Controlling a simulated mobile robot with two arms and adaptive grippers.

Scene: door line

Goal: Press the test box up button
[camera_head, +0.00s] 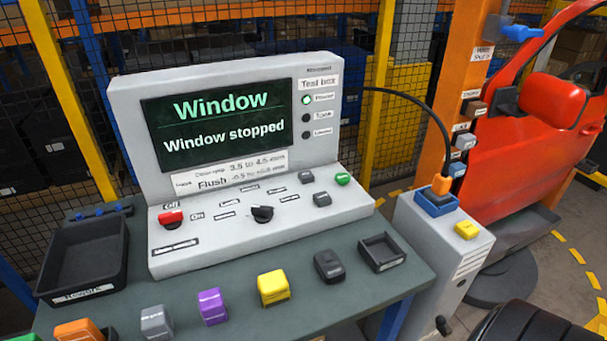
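The test box (130,110) is a grey console on the bench, with a dark screen (215,125) reading "Window" and "Window stopped". On its sloped panel two grey buttons, an upper one (306,177) and a lower one (322,199), sit at the right. A green button (342,179) is at the far right. A red switch (171,217) is at the left and a black knob (262,213) in the middle. The small labels are too blurred to tell which button is up.
The bench (240,305) carries a black tray (85,255) at left, a small black tray (382,252), and yellow (273,287), purple (212,306) and other blocks along the front. A grey cabinet (440,250) and a red car door (520,150) stand right, with a cable between box and cabinet.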

